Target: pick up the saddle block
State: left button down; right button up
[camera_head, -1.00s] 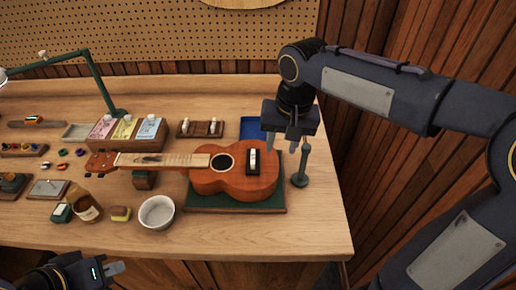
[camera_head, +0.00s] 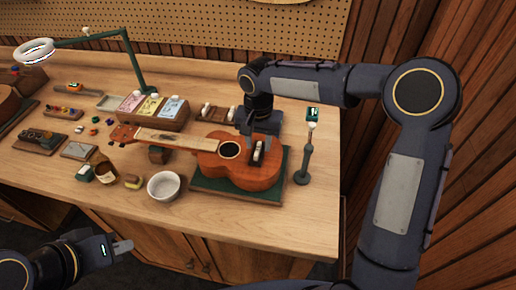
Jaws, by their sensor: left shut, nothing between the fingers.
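The brown ukulele (camera_head: 205,150) lies on a green mat (camera_head: 212,189) on the bench. A small dark block with a white strip (camera_head: 259,151), apparently the saddle block, is on its body near the bridge. My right gripper (camera_head: 259,143) points down from above at this block, with its fingers close around it. Part of the block is hidden, and I cannot tell whether the fingers press on it. My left gripper (camera_head: 126,246) is shut and empty at lower left, in front of the bench edge and away from the ukulele.
A green post stand (camera_head: 303,165) with a small white-topped piece (camera_head: 312,113) stands just right of the ukulele. A card box (camera_head: 152,117) is behind. The bench front is clear.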

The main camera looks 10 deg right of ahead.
jog(key=shift+f, duration=0.45)
jog(key=shift+c, duration=0.3)
grip_shut()
jog(key=shift+r, duration=0.1)
